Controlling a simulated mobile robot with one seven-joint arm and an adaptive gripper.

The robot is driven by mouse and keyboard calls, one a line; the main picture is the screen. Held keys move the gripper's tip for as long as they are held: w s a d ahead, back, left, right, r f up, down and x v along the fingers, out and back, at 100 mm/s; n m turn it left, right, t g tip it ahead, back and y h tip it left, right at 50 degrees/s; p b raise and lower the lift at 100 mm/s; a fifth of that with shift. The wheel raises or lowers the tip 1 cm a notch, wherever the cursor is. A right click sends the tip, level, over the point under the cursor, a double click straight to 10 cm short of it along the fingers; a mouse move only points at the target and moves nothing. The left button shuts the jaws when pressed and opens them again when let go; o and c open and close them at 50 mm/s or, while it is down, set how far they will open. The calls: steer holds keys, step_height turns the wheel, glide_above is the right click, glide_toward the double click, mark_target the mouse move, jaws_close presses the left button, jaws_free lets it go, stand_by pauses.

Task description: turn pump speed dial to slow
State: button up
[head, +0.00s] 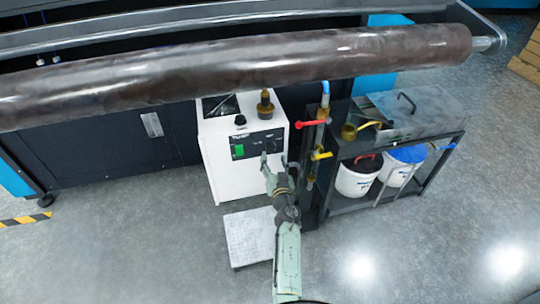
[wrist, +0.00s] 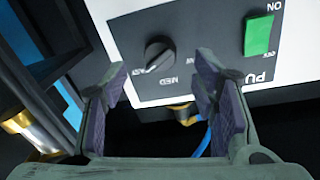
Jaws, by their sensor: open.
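The pump speed dial (wrist: 159,52) is a dark round knob on the black panel (wrist: 205,75) of the white pump box (head: 228,178). The wrist view shows the panel upside down. The dial's pale mark points to the lower left there, toward a small label I cannot read clearly; an inverted MED label lies just below the dial. My gripper (wrist: 161,72) is open, its two fingers to either side of the dial in the picture. They appear apart from the knob. In the head view my gripper (head: 266,166) is in front of the panel, and the dial is hard to make out.
A green ON switch (wrist: 259,36) sits beside the dial. Right of the pump stand a red-handled valve (head: 311,123), a yellow-handled valve (head: 321,156) and a dark shelf (head: 345,205) with buckets. A large brown roll (head: 240,75) spans above.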

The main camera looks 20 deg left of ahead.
mark_target(271, 151)
steer(key=b+x, duration=0.1)
steer(key=x, duration=0.4)
steer(key=shift+b, duration=0.3)
steer(key=c, duration=1.2)
